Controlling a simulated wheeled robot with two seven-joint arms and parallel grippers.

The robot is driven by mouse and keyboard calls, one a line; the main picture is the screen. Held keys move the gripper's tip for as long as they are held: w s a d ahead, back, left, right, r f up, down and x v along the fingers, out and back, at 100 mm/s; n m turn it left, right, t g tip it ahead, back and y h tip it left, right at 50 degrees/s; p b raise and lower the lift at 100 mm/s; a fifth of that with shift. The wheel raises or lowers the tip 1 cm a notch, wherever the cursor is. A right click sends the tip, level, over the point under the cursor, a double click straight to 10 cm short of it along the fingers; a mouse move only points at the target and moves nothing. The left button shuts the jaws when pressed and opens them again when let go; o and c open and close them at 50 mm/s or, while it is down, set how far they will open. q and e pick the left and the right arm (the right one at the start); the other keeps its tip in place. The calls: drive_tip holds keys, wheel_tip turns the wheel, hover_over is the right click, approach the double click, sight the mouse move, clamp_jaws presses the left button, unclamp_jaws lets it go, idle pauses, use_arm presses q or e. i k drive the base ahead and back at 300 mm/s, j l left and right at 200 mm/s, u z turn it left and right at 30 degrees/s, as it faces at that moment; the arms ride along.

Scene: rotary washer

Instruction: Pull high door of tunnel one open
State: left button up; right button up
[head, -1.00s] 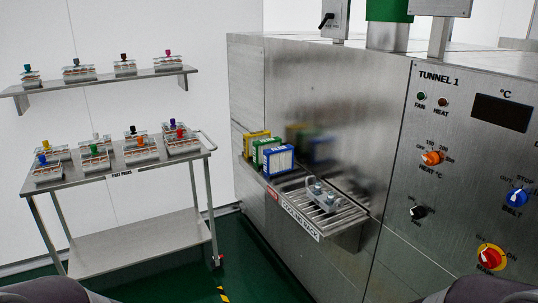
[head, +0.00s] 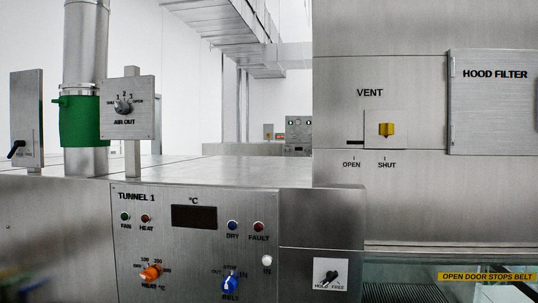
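The Tunnel 1 control panel (head: 196,245) stands at the lower left of the centre in the head view, with a dark display and several knobs. At the right is a tall steel housing (head: 345,100) with a Hood Filter panel (head: 495,110), which sits closed. Below it, at the lower right edge, is a glass-like front (head: 480,262) with a yellow strip reading "open door stops belt" (head: 487,277). Only its upper part shows, and I cannot tell whether it is a door that is open or shut. No handle is visible. Neither gripper is in view.
A vent box with a yellow knob (head: 386,130) sits on the housing. A Hold/Free knob (head: 330,278) is beside the panel. A green-banded pipe (head: 85,120) and an Air Out dial plate (head: 128,108) rise above the flat steel top at the left.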

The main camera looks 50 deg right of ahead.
sight(493, 93)
drive_tip(key=k+j+z, duration=0.1)
drive_tip(key=z, duration=2.95)
